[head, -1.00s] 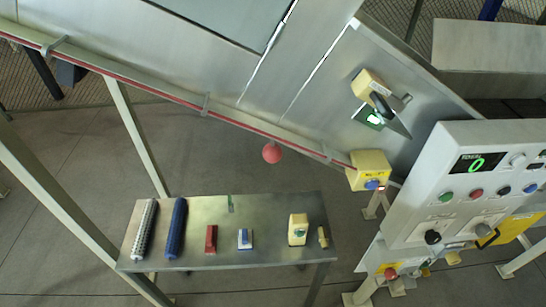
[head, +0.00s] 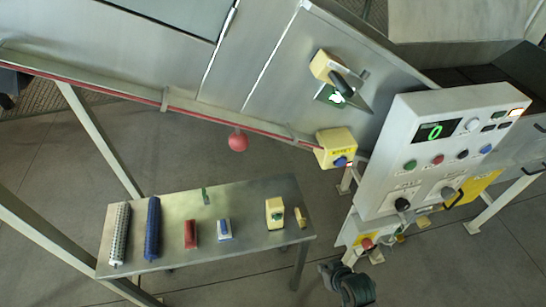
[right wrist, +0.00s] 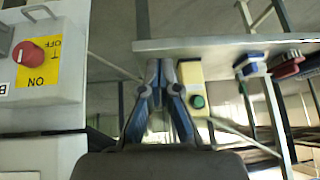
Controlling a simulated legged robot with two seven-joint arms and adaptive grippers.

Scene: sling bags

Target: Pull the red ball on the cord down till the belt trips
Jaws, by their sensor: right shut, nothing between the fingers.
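The red ball (head: 238,142) hangs just below the red cord (head: 190,108), which runs along the conveyor's lower edge. The cord leads right to a yellow switch box (head: 335,148) with a blue button. My right gripper (head: 332,268) is at the bottom of the head view, right of the small table and well away from the ball. In the right wrist view its fingers (right wrist: 160,66) are closed together and empty, with the table edge behind them. The ball does not show in the right wrist view. My left gripper is not in view.
A steel table (head: 235,215) below the ball holds rollers, small blocks and a yellow button box (head: 275,213). A grey control panel (head: 440,145) with a green "0" display stands at right. A red knob on yellow (right wrist: 29,54) is at left in the wrist view.

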